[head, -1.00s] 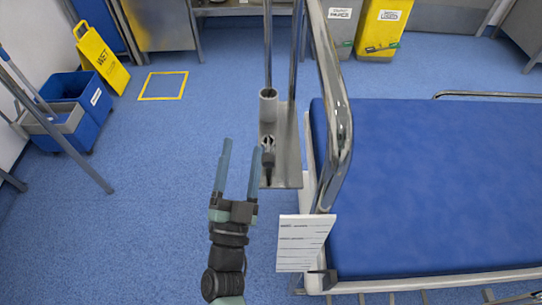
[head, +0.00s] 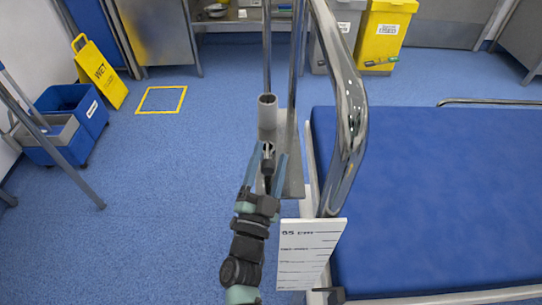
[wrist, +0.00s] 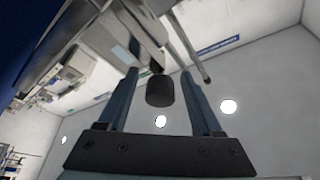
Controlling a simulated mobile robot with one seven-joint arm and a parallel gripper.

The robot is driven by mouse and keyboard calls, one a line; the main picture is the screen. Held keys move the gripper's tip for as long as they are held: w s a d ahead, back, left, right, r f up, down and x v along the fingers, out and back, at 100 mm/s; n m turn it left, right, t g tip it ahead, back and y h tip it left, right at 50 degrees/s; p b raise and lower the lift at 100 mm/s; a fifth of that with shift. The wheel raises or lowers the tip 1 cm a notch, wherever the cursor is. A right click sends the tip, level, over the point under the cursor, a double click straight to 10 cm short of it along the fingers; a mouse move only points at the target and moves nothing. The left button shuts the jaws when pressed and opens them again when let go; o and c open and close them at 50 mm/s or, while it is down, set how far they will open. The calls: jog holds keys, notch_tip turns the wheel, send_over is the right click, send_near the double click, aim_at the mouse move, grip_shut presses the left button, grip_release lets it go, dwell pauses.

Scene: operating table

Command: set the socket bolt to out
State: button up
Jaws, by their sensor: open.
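The socket bolt (head: 267,165) is a small dark knob on a metal fitting below the grey tube socket (head: 267,113), on the plate (head: 293,178) beside the bed. In the wrist view its black round end (wrist: 160,91) sits between the two fingers. My gripper (head: 268,155) is open, with one blue-grey finger on each side of the knob. Gaps show between the knob and both fingers (wrist: 159,76) in the wrist view. The bolt's shaft is mostly hidden, so its exact setting cannot be told.
The chrome bed rail (head: 350,120) and blue mattress (head: 430,190) stand close on the right. A white card (head: 308,255) hangs at the bed corner. Upright poles (head: 295,60) rise behind the socket. Open blue floor (head: 150,210) lies left; a mop bucket (head: 70,120) stands farther left.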

jog(key=shift+w+d+r, duration=0.2)
jog(key=shift+w+r, duration=0.05)
jog(key=shift+w, duration=0.4)
grip_shut()
dwell(1.0)
